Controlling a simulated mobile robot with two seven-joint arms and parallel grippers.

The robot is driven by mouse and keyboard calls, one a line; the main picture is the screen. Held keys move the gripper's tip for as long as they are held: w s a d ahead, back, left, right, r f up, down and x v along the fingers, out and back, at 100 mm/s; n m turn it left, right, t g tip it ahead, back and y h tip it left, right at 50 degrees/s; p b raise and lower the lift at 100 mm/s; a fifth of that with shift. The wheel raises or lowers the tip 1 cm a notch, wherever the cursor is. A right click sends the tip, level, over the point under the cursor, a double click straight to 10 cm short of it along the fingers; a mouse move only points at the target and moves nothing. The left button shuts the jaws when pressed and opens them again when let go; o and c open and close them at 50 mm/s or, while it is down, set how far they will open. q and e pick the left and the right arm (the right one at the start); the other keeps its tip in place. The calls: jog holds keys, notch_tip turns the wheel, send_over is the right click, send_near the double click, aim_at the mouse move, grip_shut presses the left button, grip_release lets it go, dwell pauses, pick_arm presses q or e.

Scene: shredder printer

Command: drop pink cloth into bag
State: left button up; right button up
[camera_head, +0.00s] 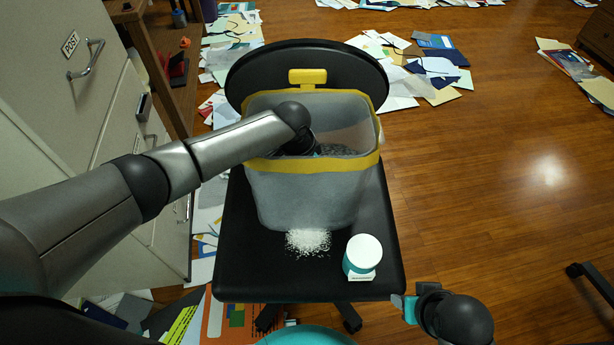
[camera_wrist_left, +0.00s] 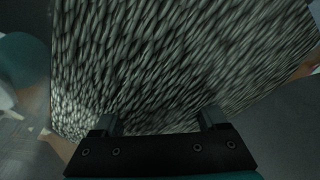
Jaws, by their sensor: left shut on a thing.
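The translucent grey bag (camera_head: 310,195) with a yellow rim stands open on a black chair. My left arm reaches over its rim from the left. My left gripper (camera_head: 316,149) is down inside the bag's mouth, mostly hidden by my wrist. In the left wrist view my left gripper (camera_wrist_left: 160,122) is shut on a cloth (camera_wrist_left: 180,60) with a coarse grey, ribbed texture; no pink shows. A grey patch of the cloth (camera_head: 340,150) also shows inside the bag in the head view. My right gripper (camera_head: 408,306) is low at the right, beside the chair seat; its jaw opening is unclear.
A white-and-teal jar (camera_head: 362,254) and a pile of white granules (camera_head: 308,241) are on the chair seat (camera_head: 300,285) in front of the bag. Cabinets (camera_head: 60,90) stand at the left. Papers (camera_head: 420,75) litter the floor; the wooden floor at right is mostly clear.

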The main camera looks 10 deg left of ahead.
pick_arm(q)
jog(key=o, duration=1.1)
jog(key=s+f, duration=0.2)
jog(key=f, duration=0.1)
jog(key=shift+s+g, duration=0.15)
jog(key=shift+g, duration=0.25)
jog(key=shift+o, duration=0.2)
jog(key=shift+r, duration=0.15)
jog(key=r+p, duration=0.2)
jog(key=p, duration=0.1)
jog(key=shift+w+r, duration=0.25)
notch_tip(320, 180, up, 8)
jog(key=p, duration=0.9)
jog(key=shift+w+a+t, duration=0.3)
jog(key=shift+a+t, duration=0.1)
jog(key=shift+a, duration=0.05)
jog(key=shift+r, duration=0.1)
